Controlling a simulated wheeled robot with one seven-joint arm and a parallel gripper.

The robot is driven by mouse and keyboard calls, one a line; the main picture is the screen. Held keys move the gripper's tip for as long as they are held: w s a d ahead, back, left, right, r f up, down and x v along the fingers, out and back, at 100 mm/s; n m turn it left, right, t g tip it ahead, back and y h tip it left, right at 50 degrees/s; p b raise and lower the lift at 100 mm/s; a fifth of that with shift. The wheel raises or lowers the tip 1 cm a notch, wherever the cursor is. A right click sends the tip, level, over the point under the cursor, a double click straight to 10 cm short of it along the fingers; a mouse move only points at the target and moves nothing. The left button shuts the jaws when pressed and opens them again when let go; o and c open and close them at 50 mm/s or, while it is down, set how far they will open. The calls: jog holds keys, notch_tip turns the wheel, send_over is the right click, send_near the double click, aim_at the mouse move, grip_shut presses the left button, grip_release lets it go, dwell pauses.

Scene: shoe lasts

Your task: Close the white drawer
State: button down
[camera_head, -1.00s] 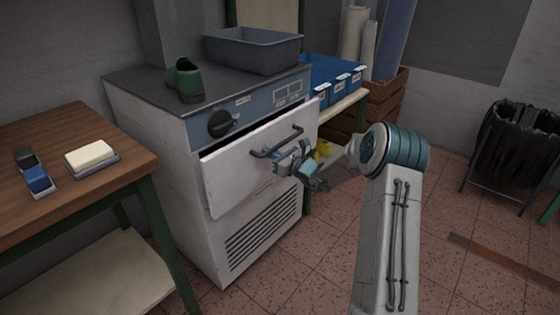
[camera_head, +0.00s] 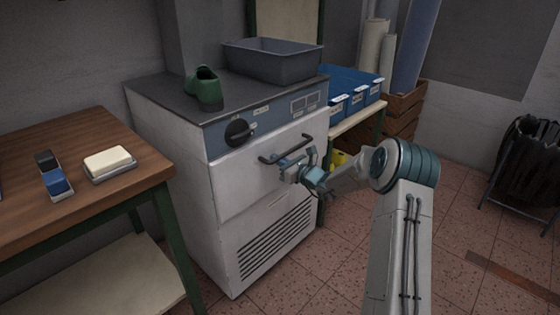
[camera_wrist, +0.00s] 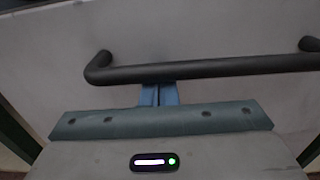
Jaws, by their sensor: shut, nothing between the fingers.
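The white drawer (camera_head: 256,177) is the upper front of the white cabinet, below its blue control panel. Its front now lies about flush with the cabinet, with no open gap visible at its top. A dark bar handle (camera_head: 287,150) crosses the upper part of the drawer front; it also shows in the wrist view (camera_wrist: 205,69). My gripper (camera_head: 287,173) is at the drawer front, just below the handle. In the wrist view its blue fingers (camera_wrist: 160,95) are together and empty, with their tips under or behind the bar. Whether they touch the drawer front is hard to tell.
A green shoe (camera_head: 207,88) and a grey tub (camera_head: 272,62) stand on the cabinet top. A wooden table (camera_head: 80,215) with a soap-like block (camera_head: 108,160) is at left. Blue bins (camera_head: 350,92) stand behind at right. The tiled floor at right is mostly clear.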

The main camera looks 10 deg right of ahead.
jog(key=p+v, duration=0.2)
jog(key=v, duration=1.1)
jog(key=s+a+r+n+g+p, duration=0.6)
jog(key=s+a+r+n, duration=0.15)
jog(key=s, duration=0.25)
jog(key=s+a+r+n+g+p, duration=0.6)
jog(key=s+a+r+n, duration=0.1)
jog(key=s+r+n, duration=0.15)
jog(key=s+d+r+n+h+p, duration=0.4)
jog(key=s+r+n+h+p, duration=0.1)
jog(key=s+r, duration=0.3)
jog(key=s+d+r+n+h+p, duration=0.4)
jog(key=s+r+n+h+p, duration=0.1)
jog(key=s, duration=0.6)
notch_tip(320, 180, up, 3)
jog(key=shift+s+d+r+n+h+p, duration=0.1)
jog(key=shift+s+d+n+h+p, duration=0.2)
jog(key=shift+n+p, duration=0.75)
jog(key=shift+a, duration=0.1)
